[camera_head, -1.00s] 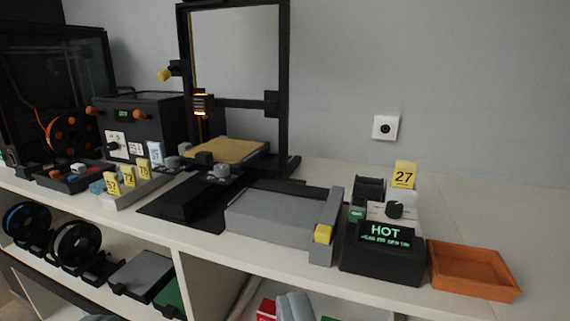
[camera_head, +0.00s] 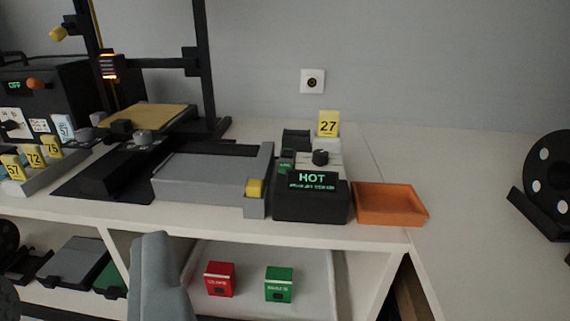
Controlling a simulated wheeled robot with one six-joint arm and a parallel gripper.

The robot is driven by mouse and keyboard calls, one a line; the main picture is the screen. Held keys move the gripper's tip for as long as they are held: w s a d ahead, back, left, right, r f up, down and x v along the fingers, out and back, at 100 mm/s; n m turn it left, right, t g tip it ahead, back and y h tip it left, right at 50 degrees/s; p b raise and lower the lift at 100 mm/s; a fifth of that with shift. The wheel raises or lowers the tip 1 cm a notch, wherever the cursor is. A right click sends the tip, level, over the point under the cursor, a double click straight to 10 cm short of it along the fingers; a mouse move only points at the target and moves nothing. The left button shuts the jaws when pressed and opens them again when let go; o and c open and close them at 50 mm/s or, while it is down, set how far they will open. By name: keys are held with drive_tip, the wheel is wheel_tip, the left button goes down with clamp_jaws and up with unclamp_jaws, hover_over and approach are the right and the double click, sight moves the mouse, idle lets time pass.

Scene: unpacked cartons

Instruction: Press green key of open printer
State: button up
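The open-frame printer (camera_head: 206,80) stands at the left of the worktop, with a black upright frame and a tan bed (camera_head: 150,117). To its right is a dark control box (camera_head: 311,208) whose display reads HOT in green above a smaller, unreadable line. A small green patch (camera_head: 285,168) shows at the box's upper left; I cannot tell if it is a key. A black knob (camera_head: 320,157) sits on a pale panel behind the display. A yellow tag 27 (camera_head: 328,123) stands behind it.
An orange tray (camera_head: 389,218) lies right of the control box. A grey slab with a yellow block (camera_head: 254,188) lies left of it. Red (camera_head: 220,280) and green (camera_head: 279,284) boxes sit on the lower shelf. A grey rounded object (camera_head: 160,280) rises in front.

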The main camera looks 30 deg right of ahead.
clamp_jaws()
idle(1.4)
